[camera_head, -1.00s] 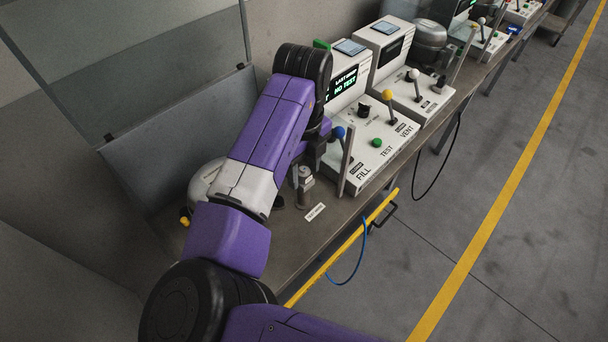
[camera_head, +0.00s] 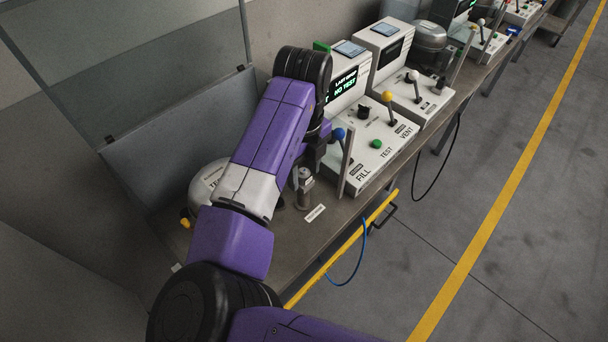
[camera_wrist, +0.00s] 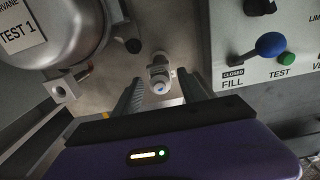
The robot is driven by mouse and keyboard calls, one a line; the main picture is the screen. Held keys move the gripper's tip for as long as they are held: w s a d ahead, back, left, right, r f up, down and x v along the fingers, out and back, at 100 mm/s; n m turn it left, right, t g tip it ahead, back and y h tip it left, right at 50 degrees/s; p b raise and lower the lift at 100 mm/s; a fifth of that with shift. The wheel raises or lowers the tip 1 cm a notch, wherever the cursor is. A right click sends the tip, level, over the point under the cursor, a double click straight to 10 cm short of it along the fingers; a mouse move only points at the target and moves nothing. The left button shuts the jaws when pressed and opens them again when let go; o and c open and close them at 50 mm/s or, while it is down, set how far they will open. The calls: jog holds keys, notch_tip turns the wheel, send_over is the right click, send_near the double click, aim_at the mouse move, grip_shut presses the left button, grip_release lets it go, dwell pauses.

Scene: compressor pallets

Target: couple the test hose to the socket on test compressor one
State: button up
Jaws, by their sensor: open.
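Test compressor one (camera_wrist: 50,32), a silver rounded tank labelled TEST 1, is at upper left in the wrist view. In the head view (camera_head: 206,180) my arm partly hides it. A metal block with a round opening (camera_wrist: 60,89), likely the socket, sticks out from its lower side. The test hose's coupling end (camera_wrist: 160,78), pale metal with a blue centre, stands upright in a holder on the bench; the holder also shows in the head view (camera_head: 303,190). My gripper (camera_wrist: 160,86) is open, its fingers left and right of the coupling, apparently not touching it.
The white test panel (camera_head: 365,150) with FILL, TEST and VENT controls stands right of the holder; its blue-knobbed lever (camera_wrist: 270,45) is close to my right finger. A grey panel stands behind.

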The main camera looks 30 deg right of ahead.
aim_at(304, 170)
jog(key=shift+c, duration=0.2)
grip_shut()
dwell(1.3)
jog(key=shift+r+p, duration=2.25)
jog(key=shift+r, duration=0.75)
